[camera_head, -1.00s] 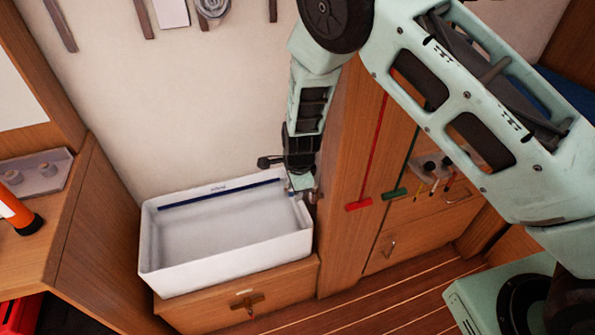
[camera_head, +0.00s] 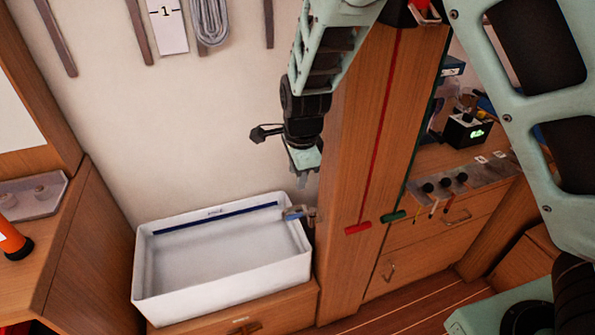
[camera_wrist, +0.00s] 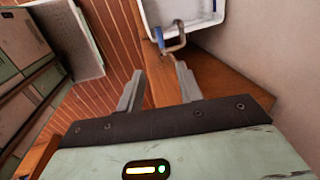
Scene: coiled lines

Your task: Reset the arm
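My gripper (camera_head: 303,180) hangs fingers down in the head view, above the right end of the white bin and left of the wooden post. In the wrist view my gripper (camera_wrist: 160,90) shows two grey fingers spread apart with nothing between them. My pale green arm links reach down from the top of the head view and also cross its right side.
A white bin (camera_head: 140,290) stands on a wooden cabinet, with a clamp (camera_head: 297,213) at its right rim. A wooden post (camera_head: 350,150) with red and green T-handled lines stands right. A coiled grey line (camera_head: 211,20) hangs on the wall. An orange-black object (camera_head: 12,240) sits left.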

